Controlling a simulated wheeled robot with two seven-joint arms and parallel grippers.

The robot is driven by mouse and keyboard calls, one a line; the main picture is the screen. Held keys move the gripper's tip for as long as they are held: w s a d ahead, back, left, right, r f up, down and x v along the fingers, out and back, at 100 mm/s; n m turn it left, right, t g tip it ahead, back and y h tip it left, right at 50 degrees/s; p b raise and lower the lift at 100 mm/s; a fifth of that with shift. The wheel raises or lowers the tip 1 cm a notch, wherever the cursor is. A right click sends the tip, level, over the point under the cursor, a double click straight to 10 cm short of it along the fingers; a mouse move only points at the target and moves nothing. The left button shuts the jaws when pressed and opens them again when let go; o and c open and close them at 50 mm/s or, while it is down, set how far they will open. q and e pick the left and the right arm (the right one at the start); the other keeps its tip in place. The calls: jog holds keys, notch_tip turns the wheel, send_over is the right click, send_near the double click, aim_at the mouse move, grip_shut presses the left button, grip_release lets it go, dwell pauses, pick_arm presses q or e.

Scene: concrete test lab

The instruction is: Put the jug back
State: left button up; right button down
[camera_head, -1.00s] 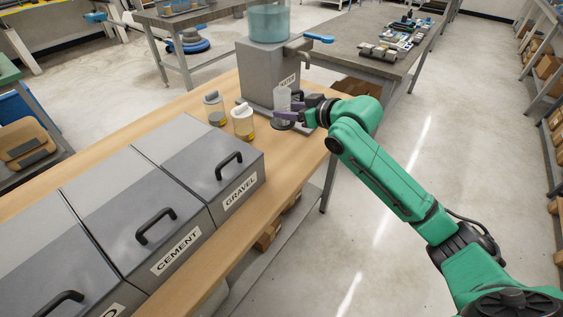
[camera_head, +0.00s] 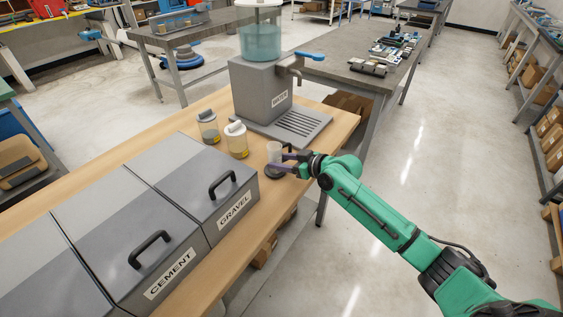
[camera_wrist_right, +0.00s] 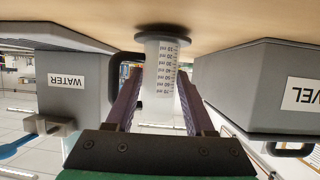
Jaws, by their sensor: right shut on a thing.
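The jug (camera_head: 274,152) is clear, with measuring marks, a dark handle and a dark round foot. My right gripper (camera_head: 288,161) has its purple fingers shut around the jug's sides, near the front edge of the wooden table. In the right wrist view, which is upside down, the jug (camera_wrist_right: 160,75) stands between the two fingers (camera_wrist_right: 158,100), its foot at the tabletop. I cannot tell whether the foot touches the table. No liquid is clearly visible in it. My left gripper is out of view.
The grey WATER dispenser (camera_head: 262,90) with a slotted tray (camera_head: 300,124) stands behind the jug. Two lidded jars (camera_head: 236,140) (camera_head: 208,127) stand left of it. The GRAVEL bin (camera_head: 205,175) and CEMENT bin (camera_head: 140,230) fill the nearer table.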

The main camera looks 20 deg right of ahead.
jog(key=shift+f, duration=0.5)
jog(key=shift+c, duration=1.3)
grip_release()
jog(key=b+v, duration=0.1)
jog(key=v, duration=1.1)
jog(key=shift+r, duration=0.1)
